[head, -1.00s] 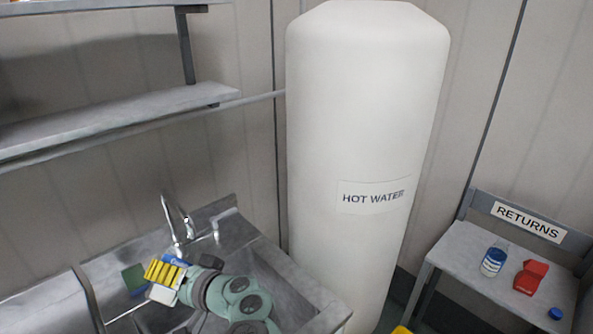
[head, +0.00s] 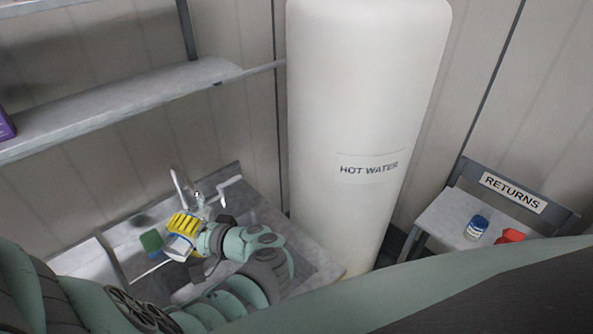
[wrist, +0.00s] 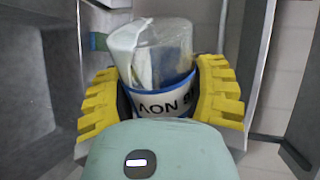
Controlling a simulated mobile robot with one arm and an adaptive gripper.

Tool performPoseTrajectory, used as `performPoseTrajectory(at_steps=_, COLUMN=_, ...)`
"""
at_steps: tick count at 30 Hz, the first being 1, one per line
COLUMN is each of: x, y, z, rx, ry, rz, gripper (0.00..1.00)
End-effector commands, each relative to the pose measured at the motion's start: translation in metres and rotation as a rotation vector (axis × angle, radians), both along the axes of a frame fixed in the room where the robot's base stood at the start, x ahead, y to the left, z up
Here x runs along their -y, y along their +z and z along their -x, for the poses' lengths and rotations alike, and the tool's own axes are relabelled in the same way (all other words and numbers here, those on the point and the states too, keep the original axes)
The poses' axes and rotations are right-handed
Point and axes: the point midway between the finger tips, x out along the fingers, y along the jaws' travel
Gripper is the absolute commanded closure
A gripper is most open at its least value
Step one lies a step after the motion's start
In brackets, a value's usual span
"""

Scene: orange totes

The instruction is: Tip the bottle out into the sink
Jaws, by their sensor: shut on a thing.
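My gripper (head: 184,226), with yellow ribbed fingers, is over the steel sink (head: 262,210), below the tap (head: 181,188). It is shut on the bottle (head: 179,248), whose pale end shows just below the fingers. In the wrist view the bottle (wrist: 163,100) sits between both yellow fingers (wrist: 160,97). It is clear and whitish, with a blue-edged white label partly reading "NOV". The bottle's exact tilt and its mouth are hard to make out. No liquid is seen leaving it. My arm hides much of the basin.
A green sponge-like block (head: 151,241) lies on the sink's left side. A tall white hot water tank (head: 365,110) stands right of the sink. A returns stand (head: 445,215) holds a blue-capped jar (head: 476,227) and a red item (head: 510,236). A shelf (head: 130,105) hangs above left.

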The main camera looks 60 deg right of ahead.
Motion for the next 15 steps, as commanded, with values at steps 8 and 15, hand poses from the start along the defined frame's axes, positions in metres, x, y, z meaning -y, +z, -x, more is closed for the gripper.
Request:
performPoseTrajectory(at_steps=8, x=0.0008, y=0.0061, z=-0.0002, rx=-0.012, ry=0.000, rz=-0.041, gripper=0.77)
performPoseTrajectory(at_steps=15, x=0.0013, y=0.0097, z=-0.0005, rx=-0.024, ry=0.001, rz=-0.084, gripper=0.77)
